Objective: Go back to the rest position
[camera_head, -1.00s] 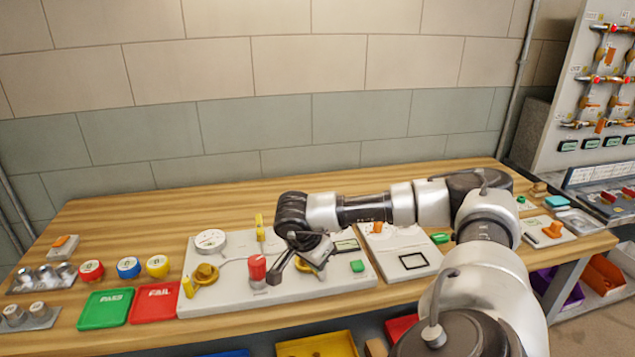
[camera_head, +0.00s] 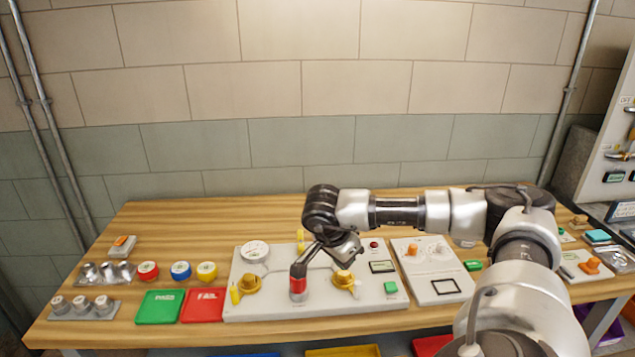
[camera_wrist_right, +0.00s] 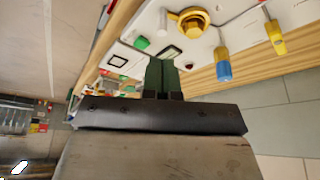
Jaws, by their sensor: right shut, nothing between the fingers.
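My right arm reaches in from the right in the head view, its gripper (camera_head: 299,268) pointing down over the grey valve panel (camera_head: 330,305). Its fingers overlap the top of a red cylinder (camera_head: 298,286) there; I cannot tell whether they touch it. In the right wrist view the dark fingers (camera_wrist_right: 162,76) are together with nothing between them. Ahead of them are the panel, a brass knob (camera_wrist_right: 192,20), a blue-capped part (camera_wrist_right: 223,68) and a yellow part (camera_wrist_right: 276,38). My left gripper is in neither view.
A green PASS tray (camera_head: 159,307) and a red FAIL tray (camera_head: 204,305) lie left of the panel. Red, blue and yellow round parts (camera_head: 180,270) stand behind them. A second panel (camera_head: 432,262) is to the right. The rear left of the wooden bench (camera_head: 180,222) is clear.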

